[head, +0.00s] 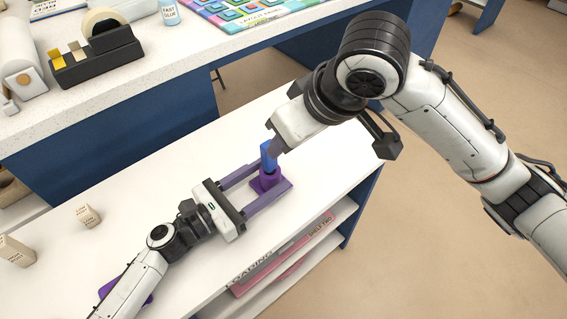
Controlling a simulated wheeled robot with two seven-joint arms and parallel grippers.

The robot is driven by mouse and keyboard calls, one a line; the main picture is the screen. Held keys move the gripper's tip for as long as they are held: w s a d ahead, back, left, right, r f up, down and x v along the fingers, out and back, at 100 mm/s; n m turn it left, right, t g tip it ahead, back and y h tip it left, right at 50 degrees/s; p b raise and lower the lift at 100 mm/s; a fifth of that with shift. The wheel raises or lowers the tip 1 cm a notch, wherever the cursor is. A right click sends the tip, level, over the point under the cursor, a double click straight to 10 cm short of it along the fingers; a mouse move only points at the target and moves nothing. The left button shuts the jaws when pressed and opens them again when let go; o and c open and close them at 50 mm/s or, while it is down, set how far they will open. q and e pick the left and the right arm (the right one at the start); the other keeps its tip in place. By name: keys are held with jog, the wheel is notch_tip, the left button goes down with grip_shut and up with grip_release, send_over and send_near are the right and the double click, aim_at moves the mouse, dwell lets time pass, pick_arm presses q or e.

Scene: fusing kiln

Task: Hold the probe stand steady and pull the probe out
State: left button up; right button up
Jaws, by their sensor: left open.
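The purple probe stand (266,184) is on the white counter top, between the long fingers of my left gripper (273,175). The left gripper is open, with one finger on each side of the stand; whether either finger touches it I cannot tell. The blue probe (268,158) is upright at the stand, and its lower end meets the dark top of the stand. My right gripper (276,147) comes down from the upper right to the top of the probe. Its fingers are mostly hidden by its own body, so its grip on the probe cannot be told.
Small labelled blocks (88,215) stand on the counter at the left. A purple item (108,288) lies partly under my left arm. Shelves with pink boards (290,262) are below the counter's front edge. A tape dispenser (97,58) is on the back bench.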

aim_at(274, 172)
pick_arm(q)
jog(key=shift+x, duration=2.75)
jog(key=shift+a, duration=0.1)
jog(key=shift+c, duration=1)
jog(key=c, duration=0.9)
